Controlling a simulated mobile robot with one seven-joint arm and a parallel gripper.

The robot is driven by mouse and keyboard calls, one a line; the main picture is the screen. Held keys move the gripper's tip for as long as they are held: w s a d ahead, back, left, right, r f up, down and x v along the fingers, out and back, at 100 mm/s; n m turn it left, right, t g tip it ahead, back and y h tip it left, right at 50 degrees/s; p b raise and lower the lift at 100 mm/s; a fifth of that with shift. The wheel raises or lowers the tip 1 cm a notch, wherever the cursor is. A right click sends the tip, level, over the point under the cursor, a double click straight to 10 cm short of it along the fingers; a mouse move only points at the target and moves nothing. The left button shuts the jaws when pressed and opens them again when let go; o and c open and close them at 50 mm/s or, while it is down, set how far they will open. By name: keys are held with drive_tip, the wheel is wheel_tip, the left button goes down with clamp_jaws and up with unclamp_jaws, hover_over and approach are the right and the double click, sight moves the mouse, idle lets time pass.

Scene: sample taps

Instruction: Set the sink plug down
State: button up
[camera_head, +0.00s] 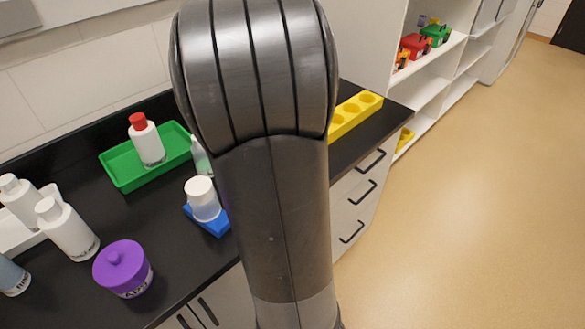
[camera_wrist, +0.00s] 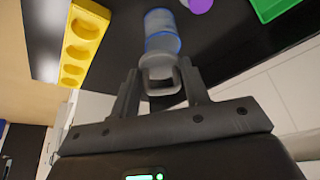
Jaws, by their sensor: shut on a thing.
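In the wrist view my gripper (camera_wrist: 161,82) has a grey piece with a loop-like top, which looks like the sink plug (camera_wrist: 161,70), between its two fingers. The fingers are closed on it. Beyond it is a pale bluish cylindrical thing (camera_wrist: 158,25) with a blue edge; whether the plug touches it I cannot tell. In the head view my arm covers the middle of the picture, and the gripper and plug are hidden.
On the black counter (camera_head: 165,225) stand a green tray (camera_head: 122,179) with a red-capped bottle (camera_head: 148,145), a white-lidded container (camera_head: 203,205) on a blue base (camera_head: 219,227), a purple lidded jar (camera_head: 123,270) and white bottles (camera_head: 68,230). A yellow holed block (camera_head: 345,120) lies at the right end.

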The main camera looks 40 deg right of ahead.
drive_tip(key=s+d+f+m+g, duration=0.15)
drive_tip(key=s+d+f, duration=0.25)
drive_tip(key=s, duration=0.7)
drive_tip(key=s+d+f+m+t, duration=0.1)
drive_tip(key=s+d+f+m, duration=0.15)
drive_tip(key=s, duration=0.85)
drive_tip(key=shift+g+h, duration=0.25)
drive_tip(key=shift+h, duration=0.15)
drive_tip(key=w+a+f, duration=0.1)
drive_tip(key=w+f, duration=0.2)
drive_tip(key=f, duration=0.1)
drive_tip(key=w+a+f, duration=0.1)
drive_tip(key=w+f, duration=0.3)
drive_tip(key=w+a+f, duration=0.1)
drive_tip(key=w+f, duration=0.2)
drive_tip(key=f, duration=0.2)
drive_tip(key=shift+w+a, duration=0.2)
drive_tip(key=shift+w, duration=0.2)
drive_tip(key=shift+f, duration=1.9)
drive_tip(key=shift+f, duration=0.1)
drive_tip(key=o, duration=1)
